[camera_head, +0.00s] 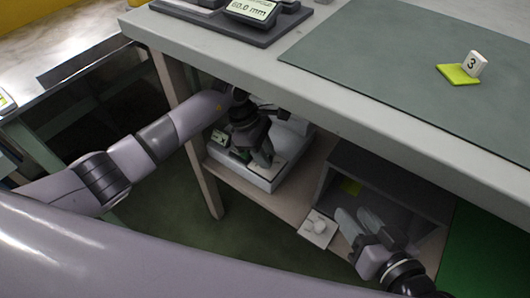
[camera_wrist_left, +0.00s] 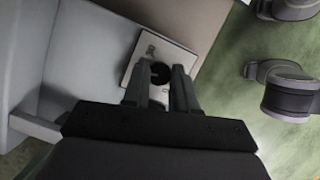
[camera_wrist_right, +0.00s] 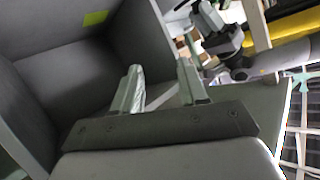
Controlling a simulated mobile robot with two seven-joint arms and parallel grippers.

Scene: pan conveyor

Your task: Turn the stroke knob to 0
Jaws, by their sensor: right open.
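A black round knob (camera_wrist_left: 160,73) sits on a pale square plate (camera_wrist_left: 137,70) in the left wrist view. My left gripper (camera_wrist_left: 160,78) has its fingers on either side of this knob, with a narrow gap between them. I cannot tell whether they touch it. In the head view my left gripper (camera_head: 263,158) points down at a white box (camera_head: 255,176) under the table, and the knob is hidden there. My right gripper (camera_head: 362,232) is open and empty in front of the lower shelf; it also shows in the right wrist view (camera_wrist_right: 160,85).
A dark open compartment (camera_head: 390,165) stands right of the white box, with a yellow-green patch inside. The table's edge (camera_head: 330,100) overhangs my left gripper. A display (camera_head: 252,10) on top reads 60.0 mm.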

